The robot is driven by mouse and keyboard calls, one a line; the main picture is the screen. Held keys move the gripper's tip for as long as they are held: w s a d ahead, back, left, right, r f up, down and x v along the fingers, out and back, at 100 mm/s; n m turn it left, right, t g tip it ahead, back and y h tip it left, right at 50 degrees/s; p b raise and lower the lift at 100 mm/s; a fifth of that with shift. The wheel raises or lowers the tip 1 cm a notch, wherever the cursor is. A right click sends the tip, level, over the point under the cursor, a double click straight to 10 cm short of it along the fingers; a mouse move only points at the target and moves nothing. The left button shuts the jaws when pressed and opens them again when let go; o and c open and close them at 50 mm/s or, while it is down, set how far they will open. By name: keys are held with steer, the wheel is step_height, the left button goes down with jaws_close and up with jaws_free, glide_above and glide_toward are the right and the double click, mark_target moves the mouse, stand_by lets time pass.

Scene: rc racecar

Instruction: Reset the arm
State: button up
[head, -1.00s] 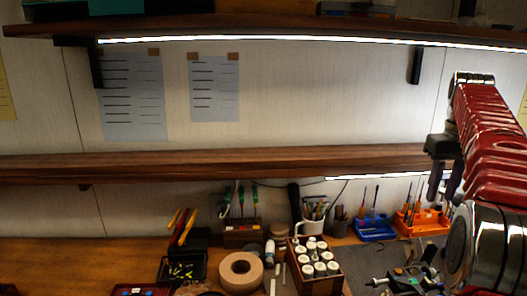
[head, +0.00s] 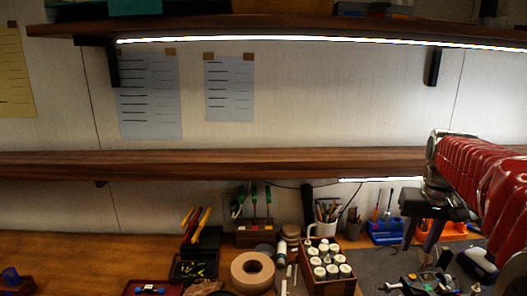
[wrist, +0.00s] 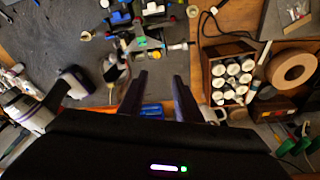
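My red arm (head: 490,180) reaches in from the right edge in the head view. My gripper (head: 418,248) hangs from its end with dark fingers pointing down, above the right part of the workbench. In the wrist view, my gripper (wrist: 160,84) shows two dark fingers spread apart with nothing between them. The fingers are over the grey mat (wrist: 60,42) and clear of the things on it, as far as I can tell.
A wooden box of white-capped bottles (head: 329,285) and a tape roll (head: 252,272) stand left of my gripper. A blue holder (head: 386,232) is behind it. Small car parts (wrist: 145,42) lie on the mat. A wooden shelf (head: 220,164) crosses behind.

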steer(key=s+a+f+n+t, duration=0.1)
steer(key=s+a+f, duration=0.2)
steer(key=s+a, duration=0.7)
steer(key=s+a+f+n+t+y, duration=0.1)
steer(key=s+a+f+n+t, duration=0.1)
steer(key=s+a, duration=0.8)
steer(key=shift+a+f, duration=0.4)
steer(key=shift+a, duration=0.25)
